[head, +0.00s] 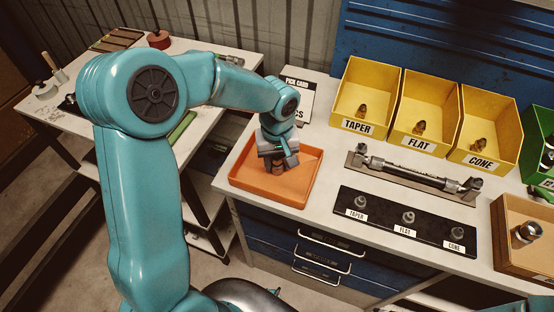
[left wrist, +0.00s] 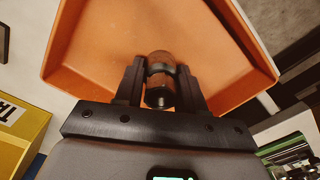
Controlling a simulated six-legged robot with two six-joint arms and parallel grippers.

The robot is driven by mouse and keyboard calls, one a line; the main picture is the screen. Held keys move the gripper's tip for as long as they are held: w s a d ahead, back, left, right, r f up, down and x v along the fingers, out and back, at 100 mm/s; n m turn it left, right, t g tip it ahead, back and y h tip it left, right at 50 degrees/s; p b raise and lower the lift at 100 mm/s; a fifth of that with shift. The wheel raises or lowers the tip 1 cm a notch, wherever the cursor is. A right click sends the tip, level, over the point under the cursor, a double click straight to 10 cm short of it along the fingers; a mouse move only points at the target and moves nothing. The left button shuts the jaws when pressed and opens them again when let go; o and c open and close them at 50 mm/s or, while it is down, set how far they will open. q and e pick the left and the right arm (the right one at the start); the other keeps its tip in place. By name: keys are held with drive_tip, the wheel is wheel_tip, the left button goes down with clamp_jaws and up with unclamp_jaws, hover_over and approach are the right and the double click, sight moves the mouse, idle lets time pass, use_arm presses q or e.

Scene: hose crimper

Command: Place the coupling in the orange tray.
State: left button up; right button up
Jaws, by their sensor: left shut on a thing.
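The orange tray (head: 247,182) lies at the left end of the bench in the head view, and it fills much of the left wrist view (left wrist: 100,60). My left gripper (head: 281,166) is inside the tray's outline, pointing down. In the left wrist view its two fingers (left wrist: 160,86) are shut on the coupling (left wrist: 160,68), a small dark brownish cylinder with a ring and a narrower end. The coupling is over the tray; I cannot tell whether it touches the tray floor. My right gripper is not in view.
Yellow bins labelled TAPER (head: 358,126), FLAT (head: 418,142) and CONE (head: 481,160) stand at the back. A black strip (head: 384,228) with several labelled fittings lies in front of a hose on a holder (head: 412,176). A pick card (head: 300,92) stands behind the tray. A wooden box (head: 506,250) is at the right.

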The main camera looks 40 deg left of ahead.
use_arm(q)
drive_tip(key=shift+f, duration=0.25)
drive_tip(key=o, duration=1.1)
drive_tip(key=shift+o, duration=0.2)
wheel_tip(320, 180, up, 12)
drive_tip(key=shift+r, duration=0.25)
